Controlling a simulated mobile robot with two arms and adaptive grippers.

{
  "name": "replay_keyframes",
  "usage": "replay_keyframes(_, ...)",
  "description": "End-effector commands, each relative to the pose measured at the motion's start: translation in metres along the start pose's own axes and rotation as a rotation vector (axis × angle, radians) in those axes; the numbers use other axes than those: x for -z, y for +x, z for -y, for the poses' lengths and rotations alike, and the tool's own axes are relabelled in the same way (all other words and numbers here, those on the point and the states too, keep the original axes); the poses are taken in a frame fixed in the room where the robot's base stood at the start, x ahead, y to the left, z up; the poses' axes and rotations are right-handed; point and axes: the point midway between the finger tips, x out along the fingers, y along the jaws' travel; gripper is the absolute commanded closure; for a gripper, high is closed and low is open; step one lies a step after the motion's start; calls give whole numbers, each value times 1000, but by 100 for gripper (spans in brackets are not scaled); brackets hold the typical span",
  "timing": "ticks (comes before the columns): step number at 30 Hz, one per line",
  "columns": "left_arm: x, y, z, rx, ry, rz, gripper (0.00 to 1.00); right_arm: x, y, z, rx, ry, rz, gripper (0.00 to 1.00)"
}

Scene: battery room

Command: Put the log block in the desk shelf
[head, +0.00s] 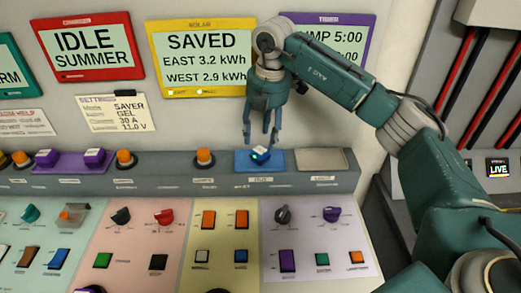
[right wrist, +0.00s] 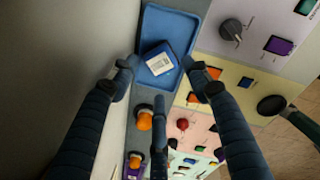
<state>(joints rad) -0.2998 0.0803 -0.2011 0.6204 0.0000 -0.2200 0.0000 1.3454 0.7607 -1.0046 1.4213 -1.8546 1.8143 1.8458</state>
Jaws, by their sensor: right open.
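A small blue block with a white label (right wrist: 158,62), likely the log block, lies turned at an angle in a shallow blue tray (right wrist: 180,24). In the head view the block (head: 260,153) sits in the blue tray (head: 240,165) on the grey ledge at the back of the console. My right gripper (head: 261,137) points down just above the block, its fingers open. In the right wrist view its fingertips (right wrist: 163,72) are apart on either side of the block, with no clear contact.
A bare pale plate (head: 321,159) lies right of the tray. An orange button (head: 204,158) stands left of it. Knobs and switches cover the sloping panel in front. Signs, including the yellow-framed SAVED screen (head: 205,60), hang on the wall close behind.

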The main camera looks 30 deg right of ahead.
Motion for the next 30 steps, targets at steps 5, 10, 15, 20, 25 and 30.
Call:
replay_keyframes(5,-1,14,0,0,0,0,100,0,-35,-1,-4,0,1,52)
replay_keyframes(10,-1,18,0,0,0,-1,100,1,-57,-1,-2,0,-1,52)
replay_keyframes(15,-1,19,0,0,0,-1,100,0,-64,0,1,0,-1,52)
replay_keyframes(20,-1,19,0,0,0,-1,100,0,-64,0,1,0,-1,52)
replay_keyframes(25,-1,19,0,0,-1,0,100,0,-64,0,1,0,-1,52)
replay_keyframes(30,-1,19,0,0,-1,-1,100,0,-64,0,1,0,-1,52)
